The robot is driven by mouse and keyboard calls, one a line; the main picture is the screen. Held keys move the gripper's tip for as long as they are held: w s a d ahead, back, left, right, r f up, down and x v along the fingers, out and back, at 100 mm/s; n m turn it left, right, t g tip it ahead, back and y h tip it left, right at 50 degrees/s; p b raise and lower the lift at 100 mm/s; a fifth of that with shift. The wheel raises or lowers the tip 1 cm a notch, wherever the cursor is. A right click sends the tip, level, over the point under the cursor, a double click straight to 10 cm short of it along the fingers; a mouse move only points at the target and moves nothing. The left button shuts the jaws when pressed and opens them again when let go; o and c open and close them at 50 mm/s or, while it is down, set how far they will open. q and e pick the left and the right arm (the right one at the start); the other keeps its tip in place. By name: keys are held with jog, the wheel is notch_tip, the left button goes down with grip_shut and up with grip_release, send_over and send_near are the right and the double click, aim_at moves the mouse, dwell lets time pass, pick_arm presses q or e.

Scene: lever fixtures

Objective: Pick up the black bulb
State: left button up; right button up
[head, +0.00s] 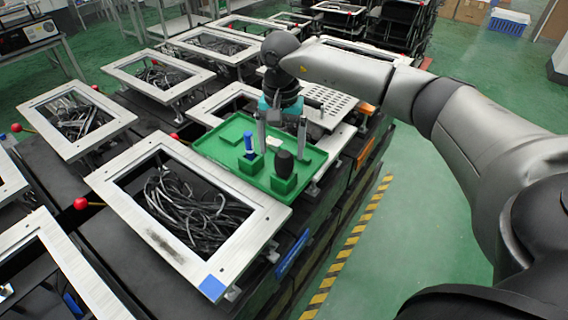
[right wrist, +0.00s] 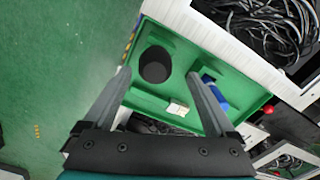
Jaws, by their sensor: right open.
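The black bulb (head: 284,163) stands upright in a holder on the green tray (head: 222,152) in the head view. In the right wrist view the bulb (right wrist: 155,64) shows as a dark round shape, ahead of and between the finger lines. My right gripper (head: 282,150) is open and points down over the tray, its fingers around the area just behind the bulb. The right gripper (right wrist: 159,72) is empty in the wrist view. I cannot tell its exact height above the bulb. My left gripper is not in view.
A blue item (head: 249,142) stands in another holder left of the bulb, close to a finger. A small white piece (right wrist: 177,109) lies on the tray. Metal frames with black cables (head: 186,205) surround the tray. Green floor lies clear to the right.

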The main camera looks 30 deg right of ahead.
aim_at(284, 154)
jog(key=f, duration=0.2)
jog(key=s+f, duration=0.1)
jog(key=shift+f, duration=0.85)
jog(key=c, duration=1.4)
